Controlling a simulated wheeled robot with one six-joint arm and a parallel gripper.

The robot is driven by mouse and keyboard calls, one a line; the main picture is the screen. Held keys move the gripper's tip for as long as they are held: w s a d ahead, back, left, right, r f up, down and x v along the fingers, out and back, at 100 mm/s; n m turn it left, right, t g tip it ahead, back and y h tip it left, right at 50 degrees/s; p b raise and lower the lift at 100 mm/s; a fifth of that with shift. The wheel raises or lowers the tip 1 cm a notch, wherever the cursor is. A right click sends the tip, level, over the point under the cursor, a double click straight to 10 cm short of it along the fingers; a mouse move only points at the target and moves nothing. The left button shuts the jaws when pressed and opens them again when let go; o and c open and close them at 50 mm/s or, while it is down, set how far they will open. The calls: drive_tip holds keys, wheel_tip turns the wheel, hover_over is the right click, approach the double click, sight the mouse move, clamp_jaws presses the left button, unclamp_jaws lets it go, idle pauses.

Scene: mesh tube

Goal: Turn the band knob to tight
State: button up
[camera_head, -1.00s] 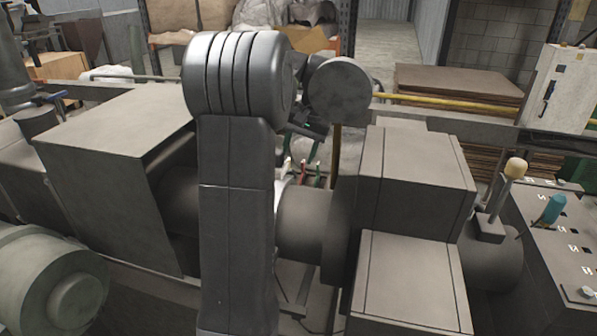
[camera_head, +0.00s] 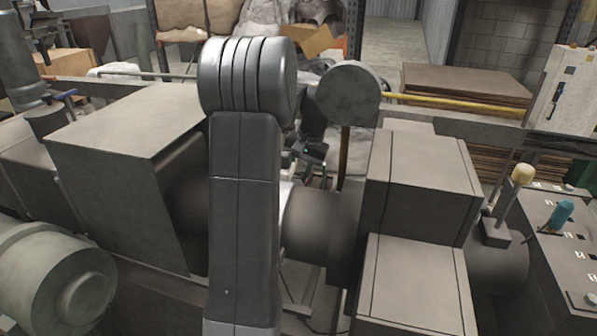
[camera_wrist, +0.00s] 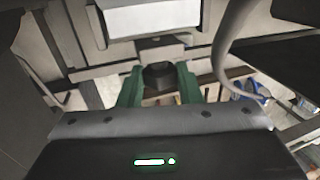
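In the wrist view, the two green fingers of my gripper (camera_wrist: 159,88) are spread apart with nothing clasped between their tips. A dark, blocky knob (camera_wrist: 158,75), which looks like the band knob, shows between and beyond the fingertips. I cannot tell how far it is from them or whether a finger touches it. Its setting cannot be read. In the head view, my gripper (camera_head: 308,165) is low behind my arm, beside the dark machine cylinder, and mostly hidden. The knob cannot be made out there.
A pale box-shaped part (camera_wrist: 154,18) sits beyond the knob, and a grey curved hose (camera_wrist: 226,50) runs close on the right. In the head view, large machine housings (camera_head: 420,185) flank the narrow gap. A control panel (camera_head: 560,235) with levers stands at right.

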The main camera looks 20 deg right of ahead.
drive_tip(key=shift+c, duration=0.5)
drive_tip(key=shift+w+a+r+g+h+p, duration=0.1)
drive_tip(key=shift+a+g+h+p, duration=0.15)
drive_tip(key=shift+g+h+p, duration=0.4)
drive_tip(key=shift+w+g+h+p, duration=0.15)
drive_tip(key=shift+g+h+p, duration=0.15)
drive_tip(key=shift+g+h, duration=0.7)
drive_tip(key=shift+t+h, duration=0.25)
drive_tip(key=o, duration=1)
drive_tip(key=shift+c, duration=0.2)
wheel_tip(320, 180, up, 14)
drive_tip(key=w+a+b, duration=0.1)
drive_tip(key=shift+w+a+f, duration=0.15)
drive_tip(key=shift+a+f, duration=0.05)
drive_tip(key=shift+a, duration=0.2)
